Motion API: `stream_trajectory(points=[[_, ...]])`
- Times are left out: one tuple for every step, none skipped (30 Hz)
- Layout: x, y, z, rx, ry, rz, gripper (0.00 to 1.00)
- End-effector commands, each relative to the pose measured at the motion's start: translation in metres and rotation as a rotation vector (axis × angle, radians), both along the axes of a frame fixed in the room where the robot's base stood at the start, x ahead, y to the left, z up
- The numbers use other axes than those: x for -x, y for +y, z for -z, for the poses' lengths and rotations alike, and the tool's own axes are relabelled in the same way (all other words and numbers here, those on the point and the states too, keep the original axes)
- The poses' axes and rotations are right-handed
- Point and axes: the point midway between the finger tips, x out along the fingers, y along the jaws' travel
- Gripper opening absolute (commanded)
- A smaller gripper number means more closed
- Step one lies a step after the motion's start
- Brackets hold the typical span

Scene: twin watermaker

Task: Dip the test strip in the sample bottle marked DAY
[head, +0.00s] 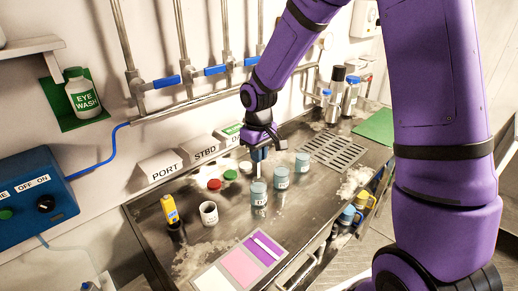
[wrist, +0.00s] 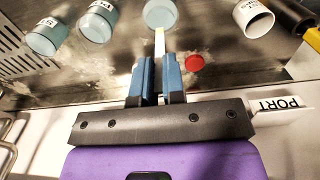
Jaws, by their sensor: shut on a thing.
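My gripper (head: 260,153) points down over the counter, its blue fingers shut on a thin pale test strip (wrist: 159,42). In the wrist view my gripper (wrist: 158,60) holds the strip pointing towards the nearest bottle. Three blue-tinted sample bottles stand in a row: the near bottle (head: 258,190), the middle bottle (head: 281,177) and the far bottle (head: 302,162). The strip is above or at the near bottle's mouth; I cannot tell whether it is inside. A sign partly reading DAY (head: 229,134) is half hidden behind my arm.
Red (head: 214,184) and green (head: 230,174) caps lie behind the bottles. A white cup (head: 208,213) and a yellow instrument (head: 170,210) stand to the left. A coloured card (head: 240,268) lies in front. A drain grate (head: 335,150) is to the right.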

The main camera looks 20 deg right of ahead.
Motion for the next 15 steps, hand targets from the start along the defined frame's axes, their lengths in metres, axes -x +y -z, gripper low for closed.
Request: stream_trajectory(points=[[0.0, 0.0, 0.003, 0.0, 0.001, 0.0, 0.0], [0.0, 0.0, 0.005, 0.0, 0.001, 0.0, 0.0], [0.0, 0.0, 0.007, 0.0, 0.0, 0.0, 0.0], [0.0, 0.0, 0.009, 0.0, 0.0, -0.001, 0.0], [0.0, 0.0, 0.011, 0.0, 0.001, -0.001, 0.0], [0.0, 0.0, 0.013, 0.0, 0.001, -0.001, 0.0], [0.0, 0.0, 0.015, 0.001, 0.002, -0.001, 0.0], [0.0, 0.0, 0.017, 0.001, 0.002, -0.002, 0.0], [0.0, 0.0, 0.02, 0.0, 0.001, -0.002, 0.0], [0.0, 0.0, 0.021, 0.0, 0.001, -0.002, 0.0], [0.0, 0.0, 0.023, 0.0, 0.001, -0.002, 0.0], [0.0, 0.0, 0.025, 0.0, 0.001, -0.002, 0.0], [0.001, 0.0, 0.027, 0.0, 0.001, -0.002, 0.0], [0.001, 0.0, 0.029, 0.001, 0.002, -0.002, 0.0], [0.0, 0.0, 0.031, 0.001, 0.002, -0.001, 0.0]])
